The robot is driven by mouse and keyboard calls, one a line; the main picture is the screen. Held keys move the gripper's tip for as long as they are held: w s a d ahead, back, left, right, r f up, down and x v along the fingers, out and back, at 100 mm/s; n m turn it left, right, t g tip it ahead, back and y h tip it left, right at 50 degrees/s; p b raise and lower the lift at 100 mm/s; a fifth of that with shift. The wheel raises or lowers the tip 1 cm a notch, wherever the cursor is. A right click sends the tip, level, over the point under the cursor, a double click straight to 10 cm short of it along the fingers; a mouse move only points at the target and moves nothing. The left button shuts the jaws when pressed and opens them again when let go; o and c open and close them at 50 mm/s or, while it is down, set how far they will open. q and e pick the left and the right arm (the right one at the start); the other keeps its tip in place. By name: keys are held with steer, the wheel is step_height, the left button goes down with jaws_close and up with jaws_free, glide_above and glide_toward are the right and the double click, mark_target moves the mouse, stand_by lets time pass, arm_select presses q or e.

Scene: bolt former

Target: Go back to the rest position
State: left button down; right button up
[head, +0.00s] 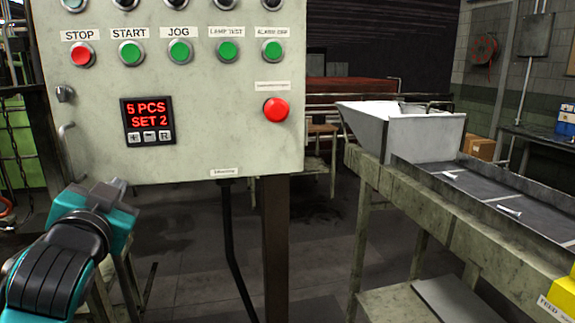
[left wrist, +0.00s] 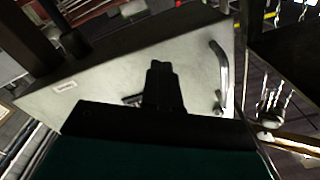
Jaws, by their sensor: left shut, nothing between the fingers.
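My left gripper (head: 112,187) is at the lower left of the head view, below the control panel's lower left corner. Its fingers are together with nothing between them. In the left wrist view the shut fingers (left wrist: 161,85) stand out against the pale panel (left wrist: 110,75), with a bent handle to their right. In the head view the control panel (head: 200,100) fills the upper left. It has a red STOP button, several green buttons, a display reading "5 PCS SET 2" and a larger red button. My right gripper is in neither view.
A dark post (head: 275,250) and a cable (head: 230,240) run down below the panel. On the right stands a bench with a pale hopper (head: 385,135) and a dark conveyor tray (head: 490,190). The floor between the post and the bench is open.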

arm_select(q)
steer(key=s+d+f+g+h, duration=0.15)
steer(key=s+f+g, duration=0.3)
steer(key=f, duration=0.75)
steer(key=s+d+f+g+h, duration=0.15)
steer(key=s+f+g, duration=0.35)
steer(key=f, duration=0.6)
steer(key=s+d+f+n+g+h, duration=0.1)
steer(key=s+d+f+g, duration=0.15)
steer(key=s+f, duration=0.5)
steer(key=s+d+f+n+g, duration=0.1)
steer(key=s+f+g, duration=0.25)
steer(key=s, duration=0.75)
steer(key=w+d+f+m+t+h, duration=0.1)
steer(key=w+d+f+t+h, duration=0.1)
steer(key=w+f+t, duration=0.6)
steer(key=shift+d+f, duration=0.45)
steer(key=shift+d, duration=0.05)
steer(key=shift+w, duration=0.1)
